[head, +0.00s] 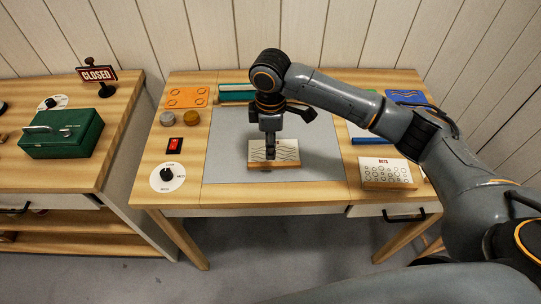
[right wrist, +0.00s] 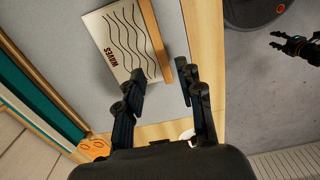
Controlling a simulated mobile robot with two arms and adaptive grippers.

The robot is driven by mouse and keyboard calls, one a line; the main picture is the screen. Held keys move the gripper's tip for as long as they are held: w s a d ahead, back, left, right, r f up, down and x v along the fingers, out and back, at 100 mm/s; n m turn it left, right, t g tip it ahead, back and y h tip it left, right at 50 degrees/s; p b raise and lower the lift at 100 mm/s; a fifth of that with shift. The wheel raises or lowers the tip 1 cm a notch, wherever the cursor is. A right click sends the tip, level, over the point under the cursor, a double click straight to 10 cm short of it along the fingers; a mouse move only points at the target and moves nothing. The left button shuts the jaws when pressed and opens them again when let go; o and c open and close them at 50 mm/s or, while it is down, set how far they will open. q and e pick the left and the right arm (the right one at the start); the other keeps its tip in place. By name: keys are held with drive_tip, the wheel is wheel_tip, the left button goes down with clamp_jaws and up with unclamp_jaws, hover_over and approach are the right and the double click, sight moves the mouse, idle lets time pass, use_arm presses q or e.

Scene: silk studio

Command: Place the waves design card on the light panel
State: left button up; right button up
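The waves design card (head: 287,150), cream with dark wavy lines and a wooden strip along its front edge, is at the front middle of the large flat grey panel (head: 225,125). It also shows in the right wrist view (right wrist: 118,45), labelled WAVES. I take the grey panel to be the light panel. My right gripper (head: 270,153) is over the card. In the right wrist view its fingers (right wrist: 163,83) are apart, one overlapping the card's corner, the other past the wooden strip. Contact cannot be told. A dark gripper, likely my left (right wrist: 284,43), shows at the right wrist view's edge.
A DOTS card (head: 388,172) stands at the table's front right. An orange card (head: 187,97), a red switch (head: 175,145) and a round dial (head: 167,177) are on the left. A blue card (head: 405,97) lies back right. A green box (head: 62,134) stands on the left-hand bench.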

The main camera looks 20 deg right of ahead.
drive_tip(key=shift+r, duration=2.3)
